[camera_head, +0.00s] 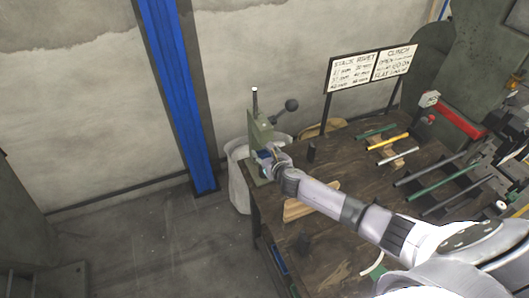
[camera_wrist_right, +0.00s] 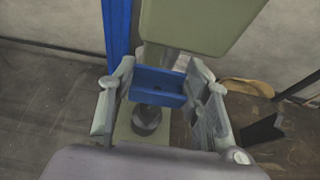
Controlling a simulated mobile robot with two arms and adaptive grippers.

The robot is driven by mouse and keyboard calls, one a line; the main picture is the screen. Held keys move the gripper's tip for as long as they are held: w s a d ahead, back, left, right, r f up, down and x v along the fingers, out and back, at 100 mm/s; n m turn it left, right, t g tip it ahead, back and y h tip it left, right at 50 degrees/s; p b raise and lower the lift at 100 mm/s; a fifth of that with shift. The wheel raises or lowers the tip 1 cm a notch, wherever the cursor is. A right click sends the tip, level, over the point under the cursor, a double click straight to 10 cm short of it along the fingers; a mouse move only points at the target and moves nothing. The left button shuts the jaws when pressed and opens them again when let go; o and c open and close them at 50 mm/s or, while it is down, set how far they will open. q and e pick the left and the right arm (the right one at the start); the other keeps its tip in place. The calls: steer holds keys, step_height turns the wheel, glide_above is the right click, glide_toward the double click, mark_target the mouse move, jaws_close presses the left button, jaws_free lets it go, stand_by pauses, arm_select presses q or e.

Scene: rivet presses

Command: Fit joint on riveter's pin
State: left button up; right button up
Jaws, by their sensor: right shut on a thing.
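The riveter (camera_head: 262,134) is a green press with a lever and dark knob, standing at the table's far left corner. In the right wrist view its green head (camera_wrist_right: 200,22) is at the top, and its round dark lower post (camera_wrist_right: 147,119) rises from the pale green base. My right gripper (camera_head: 269,158) is at the press opening. In the wrist view the right gripper (camera_wrist_right: 158,98) is shut on a blue angled joint (camera_wrist_right: 158,86), which has a small hole. The joint is between the head and the lower post; whether it touches the pin is unclear. My left gripper is out of view.
A sign (camera_head: 371,68) stands behind. A pale bin (camera_head: 238,175) is beside the table, near a blue column (camera_head: 178,85).

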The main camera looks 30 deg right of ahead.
steer(key=shift+f+b, duration=1.6)
steer(key=shift+f, duration=0.35)
steer(key=shift+r, duration=0.1)
steer(key=o, duration=1.1)
steer(key=shift+o, duration=0.2)
steer(key=v, duration=1.2)
